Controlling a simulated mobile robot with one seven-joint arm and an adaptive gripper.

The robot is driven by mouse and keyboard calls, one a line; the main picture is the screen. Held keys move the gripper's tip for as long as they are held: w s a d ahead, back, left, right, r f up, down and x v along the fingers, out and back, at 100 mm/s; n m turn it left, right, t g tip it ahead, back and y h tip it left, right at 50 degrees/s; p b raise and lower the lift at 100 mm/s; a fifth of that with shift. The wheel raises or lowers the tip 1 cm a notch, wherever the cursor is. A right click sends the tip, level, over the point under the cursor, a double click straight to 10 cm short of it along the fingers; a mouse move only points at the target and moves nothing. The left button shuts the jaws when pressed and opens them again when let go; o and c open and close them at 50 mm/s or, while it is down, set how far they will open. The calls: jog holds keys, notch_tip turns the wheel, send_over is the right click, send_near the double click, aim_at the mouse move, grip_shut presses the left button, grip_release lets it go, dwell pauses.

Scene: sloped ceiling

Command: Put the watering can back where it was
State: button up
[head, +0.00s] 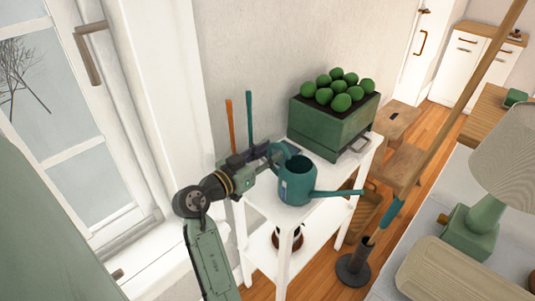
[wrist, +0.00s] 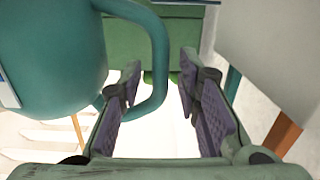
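The teal watering can (head: 297,183) stands on the top of a white side table (head: 325,178), in front of the green planter box, with its spout pointing right. My gripper (head: 272,153) is at the can's handle side. In the wrist view the watering can (wrist: 50,55) fills the left, and its curved handle shows in the gap between the fingers of my gripper (wrist: 162,95). The fingers are apart. The left finger overlaps the handle loop in the picture, and the right finger is clear of the handle. I cannot tell whether anything touches.
A green planter box (head: 325,132) of round green plants stands at the table's back. Orange (head: 229,125) and teal (head: 249,115) poles stand by the wall. A lamp (head: 470,232) and a grey holder (head: 353,268) are right. A window is left.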

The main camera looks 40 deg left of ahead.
jog(key=shift+r, duration=0.25)
jog(key=s+b, duration=0.3)
jog(key=s, duration=0.9)
jog(key=shift+a+r+b, duration=0.25)
jog(key=shift+a+b, duration=0.05)
jog(key=shift+a, duration=0.1)
